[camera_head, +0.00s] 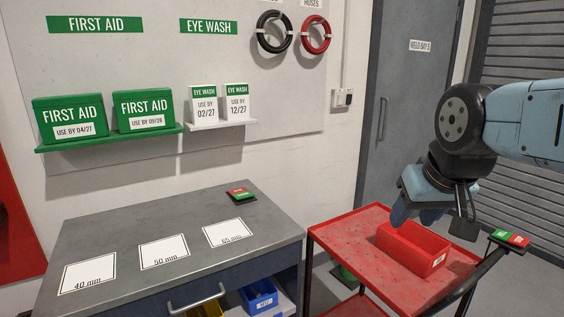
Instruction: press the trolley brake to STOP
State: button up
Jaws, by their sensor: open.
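The red trolley (340,235) stands at the lower right with a dark push handle along its right side. At the handle's far end is a small control with a green part and a red part, which looks like the trolley brake (510,240). Its lettering is too small to read, and I cannot tell which part is pressed. My gripper (434,214) is open and points down over the trolley's far right part. It is to the left of the brake and apart from it. No object shows between its fingers.
A red bin (412,248) sits on the trolley top below my gripper. A grey bench (120,222) at left holds white size cards and another small red-and-green control (240,193). A grey door (405,100) and shutter (520,50) stand behind.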

aim_at(522, 241)
jog(key=z, duration=0.35)
jog(key=k, duration=1.1)
jog(key=z, duration=0.95)
jog(key=i, duration=1.45)
jog(key=u, duration=0.65)
jog(key=k, duration=0.9)
jog(key=u, duration=0.2)
jog(key=i, duration=0.6)
